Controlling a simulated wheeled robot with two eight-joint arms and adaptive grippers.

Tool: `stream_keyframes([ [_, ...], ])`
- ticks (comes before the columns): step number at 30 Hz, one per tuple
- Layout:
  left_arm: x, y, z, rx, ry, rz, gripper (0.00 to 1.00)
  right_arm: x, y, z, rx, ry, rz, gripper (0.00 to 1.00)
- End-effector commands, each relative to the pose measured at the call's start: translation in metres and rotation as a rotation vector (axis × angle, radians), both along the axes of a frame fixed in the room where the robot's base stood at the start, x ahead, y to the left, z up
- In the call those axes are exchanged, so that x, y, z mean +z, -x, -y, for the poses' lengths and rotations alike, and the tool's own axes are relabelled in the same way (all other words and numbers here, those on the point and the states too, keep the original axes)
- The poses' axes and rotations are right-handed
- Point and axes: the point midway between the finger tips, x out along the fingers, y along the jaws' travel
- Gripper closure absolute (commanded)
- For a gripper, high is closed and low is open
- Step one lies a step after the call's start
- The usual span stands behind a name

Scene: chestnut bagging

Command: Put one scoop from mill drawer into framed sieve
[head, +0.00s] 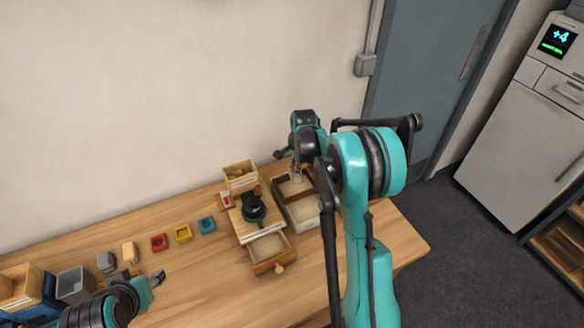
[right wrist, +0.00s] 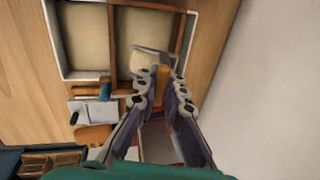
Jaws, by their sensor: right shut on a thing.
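The mill (head: 254,207) stands on the table with its wooden drawer (head: 270,266) pulled out at the front, pale meal inside. To its right is a white-walled box with brown crossbars, seemingly the framed sieve (head: 300,213); it also shows in the right wrist view (right wrist: 82,76), with a pale beige floor. My right gripper (head: 298,172) is over the box's back part, shut on the orange handle of a scoop (right wrist: 150,60). The scoop's pale head is over a compartment beside a crossbar; its load is unclear. My left gripper (head: 157,279) is low at the left, its jaw opening unclear.
A wooden box (head: 241,177) stands behind the mill. Red (head: 159,243), yellow (head: 183,233) and blue (head: 207,225) small trays lie left of it. A grey bin (head: 75,284) is at far left. The table's front middle is clear.

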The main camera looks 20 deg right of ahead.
Motion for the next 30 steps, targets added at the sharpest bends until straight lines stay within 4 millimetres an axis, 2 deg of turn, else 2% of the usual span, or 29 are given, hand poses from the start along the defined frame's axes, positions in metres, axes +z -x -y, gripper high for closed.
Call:
stream_keyframes([
  [1,-0.007,0.000,0.000,0.000,0.000,0.000,0.56,-0.007,0.006,0.000,-0.001,0.002,0.046,1.00],
  [5,-0.011,0.000,0.000,0.000,0.000,0.000,0.56,-0.003,0.021,-0.001,-0.001,0.012,0.233,1.00],
  [12,-0.039,0.000,0.000,0.000,0.000,0.000,0.56,-0.005,0.033,-0.002,0.000,0.022,0.432,1.00],
  [21,-0.060,0.000,0.000,0.000,0.000,0.000,0.56,-0.004,0.042,-0.003,0.002,0.030,0.575,1.00],
  [30,-0.063,0.000,0.000,0.000,0.000,0.000,0.56,-0.001,0.044,-0.003,0.003,0.031,0.608,1.00],
])
